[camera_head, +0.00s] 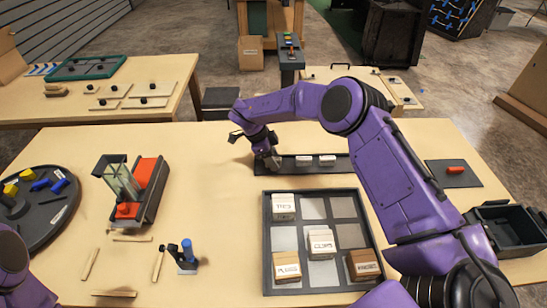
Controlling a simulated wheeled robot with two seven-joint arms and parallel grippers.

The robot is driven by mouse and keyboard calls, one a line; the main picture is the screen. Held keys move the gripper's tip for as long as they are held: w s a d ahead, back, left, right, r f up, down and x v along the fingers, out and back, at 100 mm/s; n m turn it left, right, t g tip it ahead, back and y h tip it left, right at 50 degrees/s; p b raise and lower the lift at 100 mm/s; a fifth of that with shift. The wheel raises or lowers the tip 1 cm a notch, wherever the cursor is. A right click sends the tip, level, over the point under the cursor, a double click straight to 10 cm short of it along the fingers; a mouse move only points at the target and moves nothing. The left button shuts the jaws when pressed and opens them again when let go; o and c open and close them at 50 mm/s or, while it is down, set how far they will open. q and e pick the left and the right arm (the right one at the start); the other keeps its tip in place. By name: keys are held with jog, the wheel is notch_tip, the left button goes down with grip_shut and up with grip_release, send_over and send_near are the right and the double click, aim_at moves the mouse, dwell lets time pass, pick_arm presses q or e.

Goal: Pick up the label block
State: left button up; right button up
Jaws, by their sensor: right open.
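My right gripper (268,160) points down at the left end of a dark strip tray (328,169). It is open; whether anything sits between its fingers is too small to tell. Two small white blocks (304,160) (327,159) lie on the strip to the right of the gripper. In front stands a dark grid tray (267,235) with labelled blocks: one at back left (283,207), one in the middle (321,243), one at front left (286,266) and a browner one at front right (362,265). My left gripper is out of view.
A red and grey device with a clear part (147,190) and a round dark tray (62,215) stand at left. Wooden sticks and a blue-topped tool (187,252) lie in front. A black bin (512,228) and a red piece on a dark mat (455,169) are at right.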

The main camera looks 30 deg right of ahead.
jog(key=shift+s+d+f, duration=0.15)
jog(key=shift+d+f, duration=0.1)
jog(key=shift+a, duration=0.1)
grip_shut()
jog(key=shift+r, duration=0.15)
